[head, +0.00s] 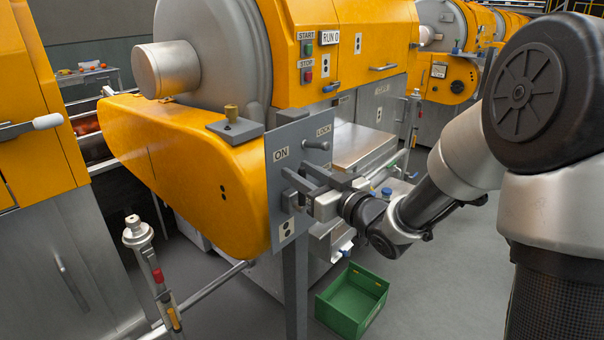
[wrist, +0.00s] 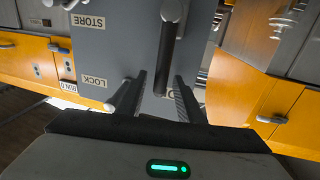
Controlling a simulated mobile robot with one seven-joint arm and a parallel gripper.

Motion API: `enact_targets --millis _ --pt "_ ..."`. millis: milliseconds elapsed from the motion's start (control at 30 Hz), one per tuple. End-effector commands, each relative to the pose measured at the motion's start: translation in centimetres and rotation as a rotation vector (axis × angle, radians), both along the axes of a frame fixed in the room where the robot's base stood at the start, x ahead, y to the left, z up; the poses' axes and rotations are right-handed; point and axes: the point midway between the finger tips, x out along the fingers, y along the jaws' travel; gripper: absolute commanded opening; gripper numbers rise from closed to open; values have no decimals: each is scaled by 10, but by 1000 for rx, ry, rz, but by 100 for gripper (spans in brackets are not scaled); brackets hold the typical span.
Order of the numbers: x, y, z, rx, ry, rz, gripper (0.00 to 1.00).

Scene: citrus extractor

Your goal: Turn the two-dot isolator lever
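The isolator is a grey upright panel (head: 283,160) with ON and LOCK labels and a small two-dot plate (head: 287,228) low on it. In the wrist view the panel (wrist: 120,48) shows STORE and LOCK labels. A dark bar-like lever (wrist: 166,55) with a rounded end stands out from it. My gripper (head: 294,184) is at the front of the panel, its fingers spread. In the wrist view the gripper (wrist: 158,92) is open, with the lever's lower part between the fingers; I cannot tell whether either finger touches it. In the head view the fingers largely hide the lever.
A grey peg (head: 316,145) sticks out near LOCK, close to my fingers. The yellow machine housing (head: 180,150) stands left and behind. A green crate (head: 352,301) is on the floor below. A railing post (head: 150,260) stands front left. Floor to the right is clear.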

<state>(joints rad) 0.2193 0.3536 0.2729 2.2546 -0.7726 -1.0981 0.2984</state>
Motion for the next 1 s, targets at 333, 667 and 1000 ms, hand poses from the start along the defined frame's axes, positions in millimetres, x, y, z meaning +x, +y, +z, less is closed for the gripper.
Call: enact_targets --millis 333,667,1000 --pt "0 0 0 0 0 0 0" --pt "1 -1 1 8 11 0 0" --pt "13 -12 3 109 143 -2 0"
